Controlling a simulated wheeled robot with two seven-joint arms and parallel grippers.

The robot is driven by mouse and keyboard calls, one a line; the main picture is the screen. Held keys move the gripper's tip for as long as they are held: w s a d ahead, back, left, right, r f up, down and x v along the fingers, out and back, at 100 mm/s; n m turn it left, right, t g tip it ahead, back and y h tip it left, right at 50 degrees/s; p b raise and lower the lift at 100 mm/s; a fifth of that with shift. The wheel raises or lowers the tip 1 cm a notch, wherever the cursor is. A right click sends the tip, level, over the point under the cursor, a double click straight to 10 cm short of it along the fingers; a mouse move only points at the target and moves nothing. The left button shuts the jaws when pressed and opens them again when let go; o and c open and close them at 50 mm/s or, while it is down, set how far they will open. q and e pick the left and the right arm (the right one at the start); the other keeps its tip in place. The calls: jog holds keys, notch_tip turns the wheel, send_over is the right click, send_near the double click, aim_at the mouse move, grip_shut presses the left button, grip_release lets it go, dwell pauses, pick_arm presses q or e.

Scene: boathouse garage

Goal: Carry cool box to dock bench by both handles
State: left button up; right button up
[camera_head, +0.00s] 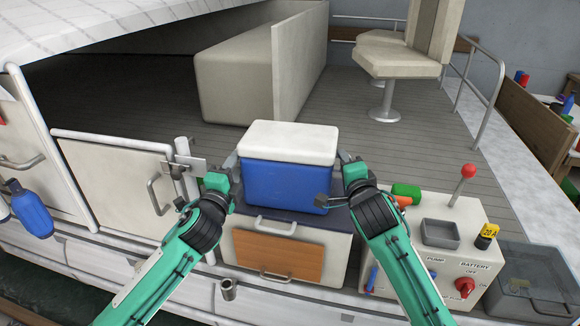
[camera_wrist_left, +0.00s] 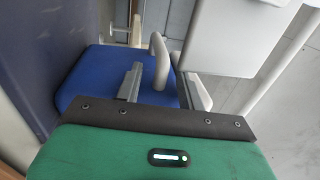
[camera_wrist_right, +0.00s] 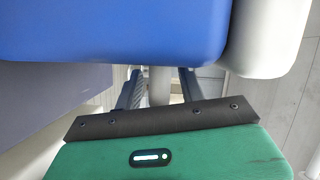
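The cool box (camera_head: 285,185), blue with a white lid, stands upright on the dark top of a small cabinet (camera_head: 340,222). My left gripper (camera_head: 228,172) is at its left side. In the left wrist view, the open left fingers (camera_wrist_left: 160,85) stand either side of a grey loop handle (camera_wrist_left: 158,55) on the blue body. My right gripper (camera_head: 348,170) is at its right side. In the right wrist view, the open right fingers (camera_wrist_right: 160,88) have a grey handle part (camera_wrist_right: 158,82) between them, with gaps beside it. I cannot tell which seat is the dock bench.
A cream bench (camera_head: 235,85) and a pedestal seat (camera_head: 400,60) stand behind on the grey deck (camera_head: 350,130), which has free room. A switch panel (camera_head: 445,245) with a red-knobbed lever and a clear bin (camera_head: 535,280) stand at the right. A blue bottle (camera_head: 30,212) hangs at the left.

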pick_arm(q)
grip_shut()
pick_arm(e)
grip_shut()
pick_arm(q)
jog(key=shift+r, duration=0.2)
pick_arm(e)
jog(key=shift+r, duration=0.15)
